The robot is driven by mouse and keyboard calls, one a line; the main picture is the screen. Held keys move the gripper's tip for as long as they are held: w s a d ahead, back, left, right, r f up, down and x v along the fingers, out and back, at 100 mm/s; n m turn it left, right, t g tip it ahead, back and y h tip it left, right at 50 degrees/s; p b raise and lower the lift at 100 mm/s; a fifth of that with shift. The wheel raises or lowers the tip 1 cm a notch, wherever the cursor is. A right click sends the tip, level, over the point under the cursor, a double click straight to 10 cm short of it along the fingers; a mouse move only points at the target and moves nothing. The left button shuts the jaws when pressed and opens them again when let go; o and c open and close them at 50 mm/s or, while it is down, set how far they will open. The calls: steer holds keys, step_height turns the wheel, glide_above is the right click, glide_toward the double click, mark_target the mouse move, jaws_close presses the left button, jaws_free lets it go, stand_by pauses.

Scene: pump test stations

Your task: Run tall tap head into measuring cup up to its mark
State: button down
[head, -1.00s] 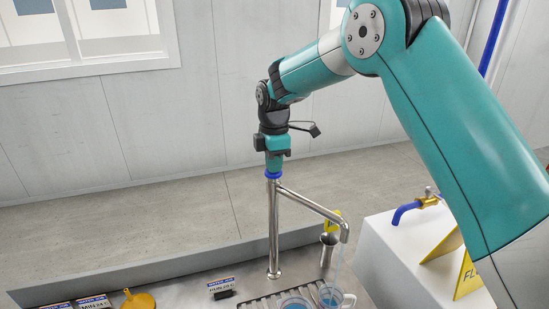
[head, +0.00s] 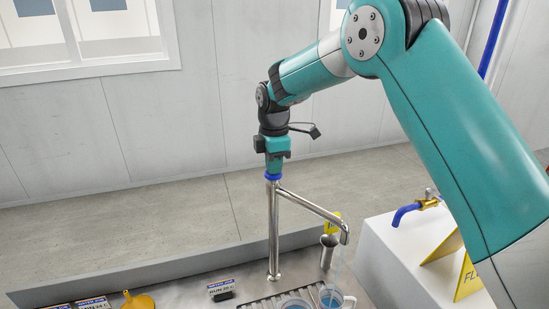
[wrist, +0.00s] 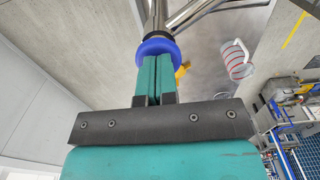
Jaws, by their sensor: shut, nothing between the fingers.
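The tall tap (head: 273,230) is a steel post with a side spout (head: 318,209) and a blue ring (head: 272,178) at its top. My gripper (head: 273,170) is shut at the ring, pointing down; in the wrist view its teal fingers (wrist: 154,76) meet at the blue ring (wrist: 158,48). A faint pale stream (head: 340,262) runs down from the spout's end. Below it stands the clear measuring cup (head: 333,298), with bluish water in it, cut by the frame's bottom edge. In the wrist view the cup (wrist: 237,62) shows red lines. I cannot tell the level against the mark.
A round vessel with blue liquid (head: 295,302) stands left of the cup on a slotted drain. A white block with a blue-spouted brass tap (head: 415,206) is at right.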

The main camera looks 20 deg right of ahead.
steer(key=shift+s+r+p, duration=0.1)
steer(key=shift+r+p, duration=0.1)
steer(key=shift+p, duration=0.3)
step_height(320, 180, up, 14)
steer(key=shift+f+b, duration=0.15)
steer(key=shift+b, duration=0.3)
steer(key=s+a+f+m+y+b, duration=0.1)
steer(key=s+f+m+b, duration=0.1)
steer(key=s, duration=1)
steer(key=s+a+f+m+y+b, duration=0.1)
steer(key=s+f+m, duration=0.4)
steer(key=s, duration=0.6)
steer(key=s+a+f+m+y+b, duration=0.2)
steer(key=s+f+m+b, duration=0.2)
steer(key=s, duration=0.8)
steer(key=shift+s+a+f, duration=0.2)
steer(key=shift+s+a, duration=0.05)
steer(key=shift+s, duration=0.1)
